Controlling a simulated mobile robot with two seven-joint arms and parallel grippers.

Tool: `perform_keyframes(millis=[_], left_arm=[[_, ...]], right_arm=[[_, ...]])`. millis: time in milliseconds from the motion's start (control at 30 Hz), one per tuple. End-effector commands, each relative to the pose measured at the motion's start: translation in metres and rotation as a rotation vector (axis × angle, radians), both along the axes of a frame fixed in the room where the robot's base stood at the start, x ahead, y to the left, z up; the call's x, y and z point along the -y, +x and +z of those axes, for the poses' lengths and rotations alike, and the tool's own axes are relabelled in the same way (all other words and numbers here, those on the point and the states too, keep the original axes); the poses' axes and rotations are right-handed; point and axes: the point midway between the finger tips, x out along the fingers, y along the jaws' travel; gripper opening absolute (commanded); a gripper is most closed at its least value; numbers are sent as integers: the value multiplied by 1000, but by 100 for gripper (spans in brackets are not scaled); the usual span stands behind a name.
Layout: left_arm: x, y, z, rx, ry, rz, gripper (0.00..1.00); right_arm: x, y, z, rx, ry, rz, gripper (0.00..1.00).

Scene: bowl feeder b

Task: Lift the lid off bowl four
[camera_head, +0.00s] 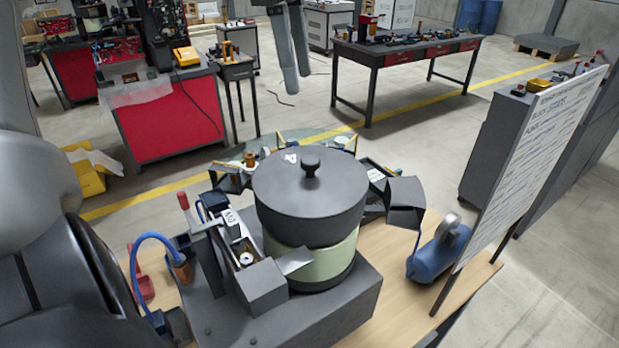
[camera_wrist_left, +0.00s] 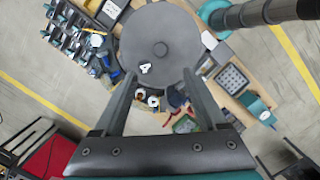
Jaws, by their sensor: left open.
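Bowl four (camera_head: 315,262) is a round feeder bowl with a pale green body, standing on a dark grey base on the wooden table. Its dark grey lid (camera_head: 300,205) sits on top, level, with a black knob (camera_head: 310,166) at its centre. A white "4" label lies near the lid's rim; the lid and label also show in the left wrist view (camera_wrist_left: 160,35). My left gripper (camera_head: 298,84) is open and empty, beyond and above the lid, fingers pointing down. In the left wrist view its fingers (camera_wrist_left: 161,74) are apart, with the lid beyond them. My right gripper is not seen.
A grey feeder track (camera_head: 245,255) and a red-handled lever stand left of the bowl. A blue cylinder (camera_head: 438,252) and a tall white board (camera_head: 530,155) stand to the right. Small bins and parts ring the bowl's far side.

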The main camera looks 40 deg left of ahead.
Motion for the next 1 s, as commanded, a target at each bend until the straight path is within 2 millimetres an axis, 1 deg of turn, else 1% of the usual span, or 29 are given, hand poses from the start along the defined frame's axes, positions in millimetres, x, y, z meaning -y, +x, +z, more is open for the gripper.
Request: perform_keyframes(millis=[33,100,200,267,400,533,633,733,867,1000], left_arm=[[0,0,-6,0,0,0,74],[0,0,-10,-2,-1,0,74],[1,1,-21,-3,-1,0,74],[3,1,-32,-6,-2,-1,74],[8,3,-63,-7,-2,-1,74],[10,4,-87,-6,-1,-1,74],[12,6,-99,-4,-1,1,74],[13,6,-105,-2,0,1,74],[14,5,-114,-3,-3,0,74],[18,2,-135,-7,-2,-1,74]], right_arm=[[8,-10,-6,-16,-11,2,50],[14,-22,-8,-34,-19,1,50],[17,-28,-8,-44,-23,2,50],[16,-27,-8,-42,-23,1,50],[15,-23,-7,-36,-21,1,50],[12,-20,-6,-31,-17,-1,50],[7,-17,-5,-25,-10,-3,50],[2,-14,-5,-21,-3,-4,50],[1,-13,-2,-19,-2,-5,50],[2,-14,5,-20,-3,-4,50]])
